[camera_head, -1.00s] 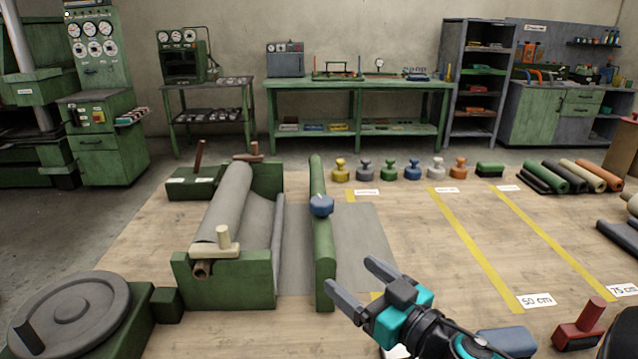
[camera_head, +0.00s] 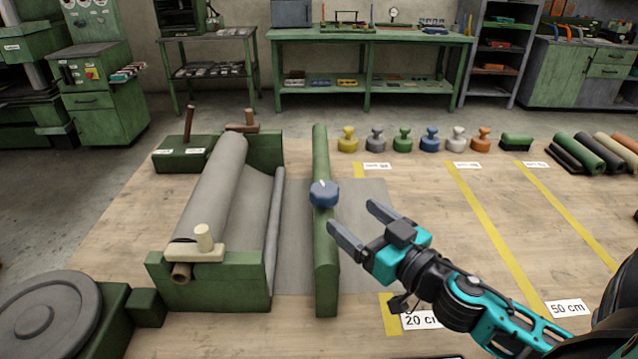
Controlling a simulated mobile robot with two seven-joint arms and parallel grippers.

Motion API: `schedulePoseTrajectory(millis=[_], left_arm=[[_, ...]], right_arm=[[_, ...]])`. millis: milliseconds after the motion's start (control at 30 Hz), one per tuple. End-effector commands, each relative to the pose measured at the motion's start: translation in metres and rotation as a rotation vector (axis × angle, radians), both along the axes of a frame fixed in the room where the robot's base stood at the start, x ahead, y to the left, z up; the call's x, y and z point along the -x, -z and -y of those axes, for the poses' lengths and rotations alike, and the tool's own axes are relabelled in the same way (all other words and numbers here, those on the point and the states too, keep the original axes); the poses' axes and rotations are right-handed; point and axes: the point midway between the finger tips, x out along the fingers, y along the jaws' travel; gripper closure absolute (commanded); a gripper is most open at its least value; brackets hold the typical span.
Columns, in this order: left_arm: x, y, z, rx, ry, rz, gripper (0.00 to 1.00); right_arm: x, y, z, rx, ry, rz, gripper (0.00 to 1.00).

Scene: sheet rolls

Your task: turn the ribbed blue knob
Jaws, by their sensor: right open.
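The ribbed blue knob (camera_head: 323,194) sits on the green bar (camera_head: 325,255) that crosses the grey sheet, with a small white mark on its top. My right gripper (camera_head: 354,219) is open and empty. Its two dark fingers point up and left, just right of the knob and a little nearer to me. A gap shows between the fingertips and the knob. My left gripper is not in view.
A green stand (camera_head: 222,281) holds the grey sheet roll (camera_head: 212,188) left of the bar. Several coloured weights, among them a yellow one (camera_head: 347,140), stand in a row behind.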

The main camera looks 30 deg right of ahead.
Motion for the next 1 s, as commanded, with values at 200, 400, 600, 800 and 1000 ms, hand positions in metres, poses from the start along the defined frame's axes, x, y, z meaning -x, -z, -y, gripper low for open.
schedulePoseTrajectory(millis=[200, 400, 600, 800, 1000], left_arm=[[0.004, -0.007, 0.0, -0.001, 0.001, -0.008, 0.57], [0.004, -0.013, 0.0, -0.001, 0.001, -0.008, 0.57], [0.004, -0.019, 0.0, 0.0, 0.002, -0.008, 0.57], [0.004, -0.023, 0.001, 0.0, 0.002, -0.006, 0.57], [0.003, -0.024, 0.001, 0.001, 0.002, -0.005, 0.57]], right_arm=[[-0.033, -0.004, -0.002, 0.006, -0.001, 0.004, 0.18], [-0.061, -0.004, -0.004, 0.005, 0.001, 0.004, 0.18], [-0.088, -0.004, -0.006, 0.005, 0.001, 0.003, 0.18], [-0.107, -0.002, -0.007, 0.003, 0.002, 0.002, 0.18], [-0.115, -0.001, -0.008, 0.004, 0.002, 0.0, 0.18]])
